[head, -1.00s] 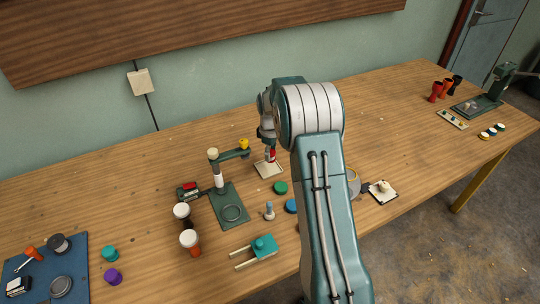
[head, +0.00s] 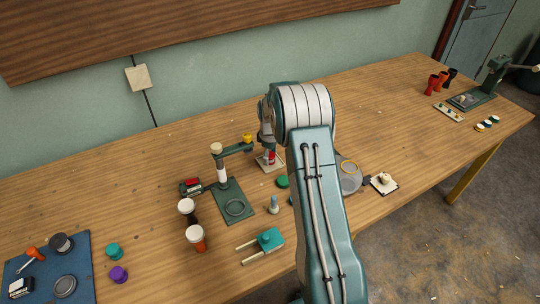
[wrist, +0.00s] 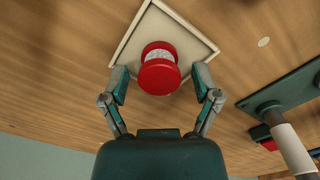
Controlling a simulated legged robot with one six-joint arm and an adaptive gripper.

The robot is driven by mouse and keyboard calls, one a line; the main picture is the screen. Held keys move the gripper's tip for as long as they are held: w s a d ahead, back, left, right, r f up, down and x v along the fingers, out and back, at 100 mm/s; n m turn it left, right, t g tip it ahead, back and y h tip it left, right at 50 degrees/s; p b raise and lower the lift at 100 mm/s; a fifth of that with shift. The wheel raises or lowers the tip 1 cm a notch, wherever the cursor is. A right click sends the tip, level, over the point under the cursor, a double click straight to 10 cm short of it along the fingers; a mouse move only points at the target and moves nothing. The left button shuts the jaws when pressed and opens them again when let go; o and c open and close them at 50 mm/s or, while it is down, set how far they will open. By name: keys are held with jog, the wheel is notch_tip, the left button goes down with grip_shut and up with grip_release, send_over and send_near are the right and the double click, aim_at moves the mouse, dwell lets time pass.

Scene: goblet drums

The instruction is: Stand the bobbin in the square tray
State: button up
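The bobbin (wrist: 159,72) has red flanges and a pale thread-wound middle. In the wrist view it appears upright within the square tray (wrist: 192,27), a pale shallow tray with a raised rim. My gripper (wrist: 161,76) has one finger on each side of the bobbin, with a visible gap on both sides, so it is open. In the head view the red bobbin (head: 271,157) shows at the tray (head: 264,168), just below my gripper, which is partly hidden by my arm.
A green stand with an upright post and side arm (head: 222,175) is close left of the tray. A green disc (head: 283,182) lies in front of it. The table behind the tray is clear.

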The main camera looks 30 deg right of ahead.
jog(key=shift+a, duration=0.1)
jog(key=s+a+r+m+t, duration=0.1)
jog(key=s+a+r, duration=0.15)
jog(key=r, duration=0.85)
jog(key=s+a+r+m, duration=0.1)
jog(key=s+a+r, duration=0.15)
jog(key=r, duration=0.75)
jog(key=s+a+r+m+t, duration=0.2)
jog(key=s+a+r, duration=0.4)
jog(key=s+r, duration=0.25)
jog(key=s+a+m+t, duration=0.1)
jog(key=s+a+m, duration=0.1)
jog(key=s, duration=0.8)
jog(key=s+a+m+t, duration=0.1)
jog(key=s+a, duration=0.3)
jog(key=s, duration=0.7)
jog(key=shift+f+m+t, duration=0.3)
jog(key=shift+f+m, duration=0.15)
jog(key=shift+m, duration=0.15)
jog(key=shift+w, duration=0.1)
